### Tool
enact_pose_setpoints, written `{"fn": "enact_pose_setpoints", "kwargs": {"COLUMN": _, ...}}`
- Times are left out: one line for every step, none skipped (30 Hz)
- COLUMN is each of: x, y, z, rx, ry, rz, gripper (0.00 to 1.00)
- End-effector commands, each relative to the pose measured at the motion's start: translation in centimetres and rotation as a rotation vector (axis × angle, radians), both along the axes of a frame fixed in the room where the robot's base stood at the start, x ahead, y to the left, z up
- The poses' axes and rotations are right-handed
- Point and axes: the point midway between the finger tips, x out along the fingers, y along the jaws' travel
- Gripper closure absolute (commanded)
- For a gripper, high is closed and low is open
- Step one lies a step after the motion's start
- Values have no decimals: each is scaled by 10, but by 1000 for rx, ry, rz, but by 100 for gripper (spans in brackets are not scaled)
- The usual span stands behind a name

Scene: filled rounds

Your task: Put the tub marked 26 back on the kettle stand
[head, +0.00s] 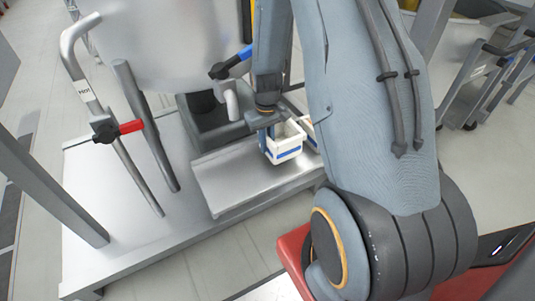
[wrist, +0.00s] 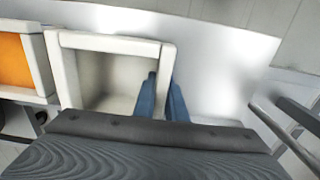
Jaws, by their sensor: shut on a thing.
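A white tub with a blue band (head: 287,149) is at the kettle stand's raised metal shelf (head: 240,185), near its right part. I cannot tell whether it rests on the shelf or hangs just above it. My gripper (head: 267,141) is shut on the tub's left wall in the head view. In the wrist view my gripper (wrist: 162,92) has one blue finger inside the tub (wrist: 110,43) and one outside. The tub looks empty and upright. No number can be read on it.
A second white tub (head: 309,131) stands close beside, partly hidden by my arm; the wrist view shows its orange contents (wrist: 14,62). A large steel kettle (head: 165,40) and a red-handled pipe (head: 118,131) rise at the left. The shelf's left part is bare.

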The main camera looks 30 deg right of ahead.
Motion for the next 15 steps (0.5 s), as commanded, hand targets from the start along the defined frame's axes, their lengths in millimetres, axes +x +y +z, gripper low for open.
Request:
{"fn": "enact_pose_setpoints", "kwargs": {"x": 0, "y": 0, "z": -4, "rx": 0, "ry": 1, "rz": 0, "gripper": 100}}
{"fn": "enact_pose_setpoints", "kwargs": {"x": 0, "y": 0, "z": -5, "rx": 0, "ry": 0, "rz": 0, "gripper": 100}}
{"fn": "enact_pose_setpoints", "kwargs": {"x": 0, "y": 0, "z": -7, "rx": 0, "ry": 1, "rz": 0, "gripper": 100}}
{"fn": "enact_pose_setpoints", "kwargs": {"x": 0, "y": 0, "z": -10, "rx": 0, "ry": 1, "rz": 0, "gripper": 100}}
{"fn": "enact_pose_setpoints", "kwargs": {"x": 0, "y": 0, "z": -13, "rx": 0, "ry": 1, "rz": 0, "gripper": 100}}
{"fn": "enact_pose_setpoints", "kwargs": {"x": -1, "y": 0, "z": -18, "rx": 0, "ry": 2, "rz": 0, "gripper": 100}}
{"fn": "enact_pose_setpoints", "kwargs": {"x": -1, "y": 0, "z": -23, "rx": 1, "ry": 2, "rz": 0, "gripper": 100}}
{"fn": "enact_pose_setpoints", "kwargs": {"x": -1, "y": 0, "z": -27, "rx": 1, "ry": 2, "rz": 0, "gripper": 100}}
{"fn": "enact_pose_setpoints", "kwargs": {"x": -1, "y": 0, "z": -33, "rx": 1, "ry": 3, "rz": 0, "gripper": 100}}
{"fn": "enact_pose_setpoints", "kwargs": {"x": -1, "y": 0, "z": -37, "rx": 1, "ry": 3, "rz": 0, "gripper": 100}}
{"fn": "enact_pose_setpoints", "kwargs": {"x": -1, "y": 0, "z": -40, "rx": 1, "ry": 2, "rz": 0, "gripper": 100}}
{"fn": "enact_pose_setpoints", "kwargs": {"x": 0, "y": 0, "z": -42, "rx": 0, "ry": 0, "rz": 0, "gripper": 100}}
{"fn": "enact_pose_setpoints", "kwargs": {"x": 0, "y": 0, "z": -42, "rx": 0, "ry": 0, "rz": 0, "gripper": 100}}
{"fn": "enact_pose_setpoints", "kwargs": {"x": 0, "y": 0, "z": -42, "rx": 0, "ry": -1, "rz": 0, "gripper": 100}}
{"fn": "enact_pose_setpoints", "kwargs": {"x": 0, "y": 0, "z": -42, "rx": 0, "ry": -1, "rz": 0, "gripper": 100}}
